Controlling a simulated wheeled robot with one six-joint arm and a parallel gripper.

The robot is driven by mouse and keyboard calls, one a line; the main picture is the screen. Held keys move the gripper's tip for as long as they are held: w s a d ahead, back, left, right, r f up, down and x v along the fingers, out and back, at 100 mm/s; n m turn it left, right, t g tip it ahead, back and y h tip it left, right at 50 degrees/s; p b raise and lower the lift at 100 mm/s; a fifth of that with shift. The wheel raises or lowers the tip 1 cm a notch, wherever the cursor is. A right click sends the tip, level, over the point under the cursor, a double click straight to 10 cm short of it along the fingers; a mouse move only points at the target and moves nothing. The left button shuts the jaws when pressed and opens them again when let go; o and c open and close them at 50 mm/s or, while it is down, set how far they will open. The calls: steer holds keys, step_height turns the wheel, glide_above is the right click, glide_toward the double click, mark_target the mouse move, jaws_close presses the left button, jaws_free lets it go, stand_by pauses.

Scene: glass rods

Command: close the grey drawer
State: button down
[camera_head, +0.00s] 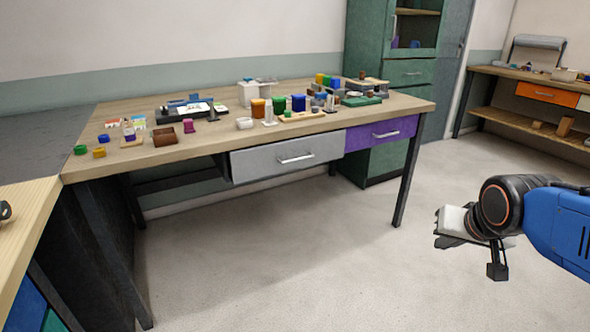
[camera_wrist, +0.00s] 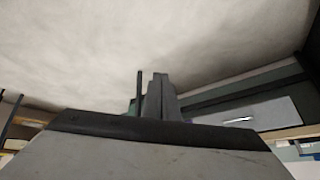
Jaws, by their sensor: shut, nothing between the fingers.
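The grey drawer (camera_head: 265,163) is under the wooden workbench top, left of the purple drawer. Its front stands out from the bench edge, with a dark gap at its left side, so it looks partly open. It has a horizontal metal handle (camera_head: 296,158). In the wrist view, the grey drawer (camera_wrist: 275,116) shows at the right with its handle (camera_wrist: 240,120). My gripper (camera_head: 438,238) is over open floor, right of the bench and well apart from the drawer. Its fingers show shut and empty in the wrist view (camera_wrist: 150,95).
The bench top (camera_head: 225,148) carries many small coloured blocks and containers. The purple drawer (camera_head: 365,137) looks flush. A black bench leg (camera_head: 409,172) stands between my gripper and the drawers. A green cabinet (camera_head: 400,72) is behind. The floor (camera_head: 300,260) before the bench is clear.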

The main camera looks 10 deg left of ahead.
steer(key=w+a+f+m+t+y, duration=0.15)
steer(key=w+a, duration=0.25)
steer(key=w, duration=0.4)
steer(key=w+a+m+t+y, duration=0.1)
steer(key=w+a+t, duration=0.2)
steer(key=w+a, duration=0.35)
steer(key=w+a+f+m+t+y, duration=0.1)
steer(key=w+a+m+t, duration=0.15)
steer(key=w, duration=0.65)
steer(key=w+a+f+m+t+y, duration=0.1)
steer(key=w+a+f+m+y, duration=0.2)
steer(key=a, duration=0.6)
steer(key=w+a+f+m+t+y, duration=0.1)
steer(key=w+a+f+t+y, duration=0.1)
steer(key=w+a+f+y, duration=0.45)
steer(key=w+a+r+h, duration=0.2)
steer(key=w+a+r, duration=0.3)
steer(key=w+a, duration=0.3)
steer(key=shift+w+a+r, duration=0.3)
steer(key=shift+w+a, duration=0.05)
steer(key=shift+a, duration=0.45)
